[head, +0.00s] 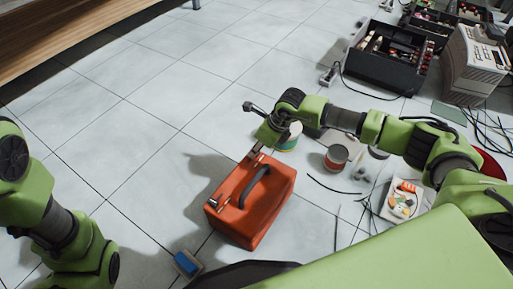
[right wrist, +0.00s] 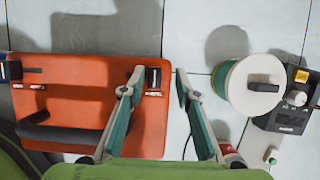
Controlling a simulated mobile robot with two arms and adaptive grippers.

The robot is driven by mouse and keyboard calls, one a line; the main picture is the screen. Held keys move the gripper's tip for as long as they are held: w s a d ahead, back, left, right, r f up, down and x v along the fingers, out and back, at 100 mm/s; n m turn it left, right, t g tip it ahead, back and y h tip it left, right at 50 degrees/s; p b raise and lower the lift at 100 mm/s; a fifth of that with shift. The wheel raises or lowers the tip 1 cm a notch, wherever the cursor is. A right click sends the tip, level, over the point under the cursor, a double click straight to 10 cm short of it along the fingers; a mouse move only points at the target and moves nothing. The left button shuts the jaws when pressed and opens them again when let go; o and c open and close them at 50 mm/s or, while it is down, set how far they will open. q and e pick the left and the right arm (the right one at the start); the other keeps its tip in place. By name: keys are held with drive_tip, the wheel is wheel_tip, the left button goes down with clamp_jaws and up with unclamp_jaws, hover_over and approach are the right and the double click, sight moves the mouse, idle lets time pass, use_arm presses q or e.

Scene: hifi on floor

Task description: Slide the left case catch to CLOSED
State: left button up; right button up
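The orange case (head: 262,215) lies on the tiled floor in the middle of the head view, with a dark handle (head: 257,186) on its upper face. One catch (head: 216,201) is at its near left corner, and the other is at its far end by my right gripper (head: 257,150). In the right wrist view the case (right wrist: 85,75) fills the left side, with one catch (right wrist: 11,71) at the left edge and the other catch (right wrist: 153,78) at the right. My left gripper is out of view.
Cans (head: 336,158), a white tray (head: 403,199) and cables lie right of the case. A spool (right wrist: 253,85) and a dark device with a knob (right wrist: 292,105) are right of the gripper. A blue-topped block (head: 187,262) is near the front. Floor left of the case is clear.

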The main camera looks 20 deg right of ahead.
drive_tip(key=shift+a, duration=0.1)
drive_tip(key=v, duration=1.2)
